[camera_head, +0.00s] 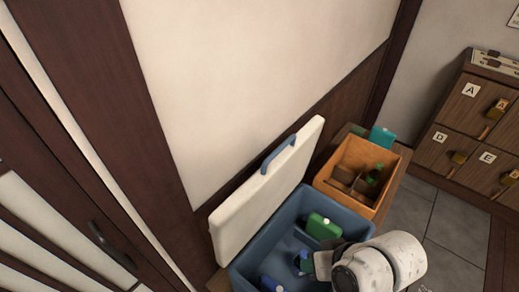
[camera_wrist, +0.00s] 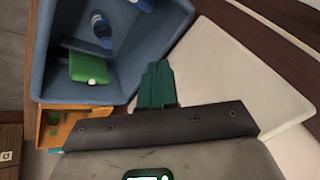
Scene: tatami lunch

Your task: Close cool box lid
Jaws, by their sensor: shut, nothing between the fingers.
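The blue cool box (camera_head: 247,262) stands open below the pale wall, and it also shows in the wrist view (camera_wrist: 52,30). Its white lid (camera_head: 262,203) is raised and tilted back towards the wall, with a blue handle (camera_head: 279,153) on its upper edge. In the wrist view the lid (camera_wrist: 225,65) fills the right side. My gripper (camera_wrist: 158,68) is shut and empty, its green fingers pointing between the box rim and the lid. I cannot tell whether they touch either. In the head view my arm hides the box's lower right part.
Inside the box lie a green container (camera_head: 322,227) and blue bottles (camera_wrist: 101,27). Lettered lockers (camera_head: 463,120) stand further right, with tiled floor (camera_head: 447,222) between.

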